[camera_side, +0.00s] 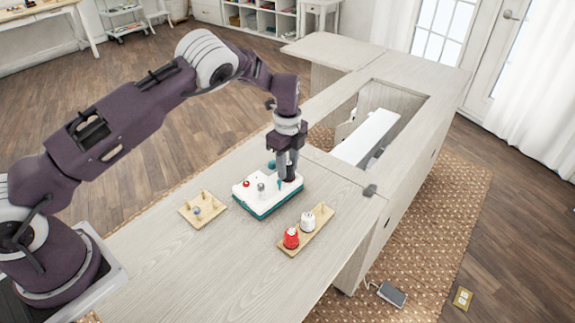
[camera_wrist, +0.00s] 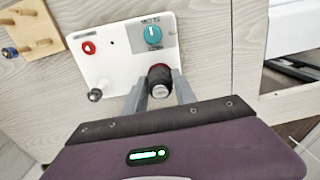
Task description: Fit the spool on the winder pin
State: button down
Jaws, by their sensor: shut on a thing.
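The winder is a white box with a teal base (camera_side: 265,204), and its white top also shows in the wrist view (camera_wrist: 115,71). It carries a red button (camera_wrist: 88,47), a teal knob (camera_wrist: 153,34) and a grey metal post (camera_wrist: 95,94). My gripper (camera_side: 286,176) points down over the winder's right part. In the wrist view my gripper (camera_wrist: 159,88) is shut on a dark spool (camera_wrist: 160,78), with a finger on either side. The spool's lower end and any pin under it are hidden, so I cannot tell whether it is around a pin.
A wooden rack (camera_side: 319,234) with a red spool (camera_side: 291,238) and a white spool (camera_side: 308,221) lies right of the winder. A wooden peg board (camera_side: 196,212) holds a small grey-blue piece on the left. The cabinet opening (camera_side: 400,95) is behind right. The front tabletop is clear.

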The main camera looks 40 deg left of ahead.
jog(key=shift+f, duration=0.25)
jog(key=c, duration=0.9)
grip_release()
notch_tip(320, 180, up, 7)
jog(key=shift+r, duration=0.1)
jog(key=shift+r, duration=0.1)
